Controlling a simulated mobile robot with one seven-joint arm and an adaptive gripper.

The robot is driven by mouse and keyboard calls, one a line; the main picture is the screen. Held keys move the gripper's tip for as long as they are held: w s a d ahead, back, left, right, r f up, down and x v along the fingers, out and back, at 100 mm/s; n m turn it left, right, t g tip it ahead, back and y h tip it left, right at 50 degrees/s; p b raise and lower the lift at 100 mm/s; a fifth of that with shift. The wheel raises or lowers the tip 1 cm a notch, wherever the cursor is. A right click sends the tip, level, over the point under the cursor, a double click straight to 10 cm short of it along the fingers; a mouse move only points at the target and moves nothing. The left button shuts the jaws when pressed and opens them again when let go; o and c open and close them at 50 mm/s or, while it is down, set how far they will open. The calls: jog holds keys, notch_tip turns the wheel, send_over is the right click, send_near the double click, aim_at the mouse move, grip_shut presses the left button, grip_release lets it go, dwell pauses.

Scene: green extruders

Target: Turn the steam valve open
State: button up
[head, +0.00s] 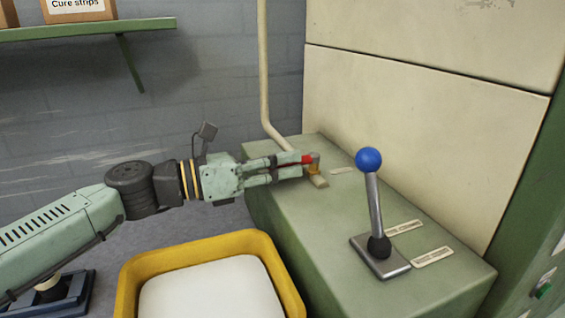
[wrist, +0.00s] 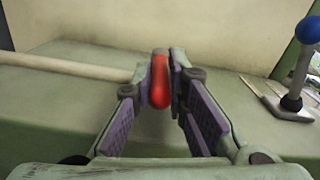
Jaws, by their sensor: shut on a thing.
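The steam valve is a brass body (head: 314,167) with a red lever handle (head: 297,160), on a cream pipe at the left end of the green cabinet top. In the wrist view the red handle (wrist: 160,82) points toward the camera. My gripper (head: 302,165) reaches in from the left and is shut on the red handle. In the wrist view my gripper's fingertips (wrist: 166,72) stand on either side of the handle. The fingers hide part of the handle and valve in the head view.
A lever with a blue ball knob (head: 368,160) stands on the green cabinet (head: 345,225), right of the valve. A yellow-rimmed bin (head: 290,290) with white contents is below my gripper. The cream pipe (head: 264,70) rises along the grey wall. A green shelf (head: 90,30) is at upper left.

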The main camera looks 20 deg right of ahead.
grip_shut()
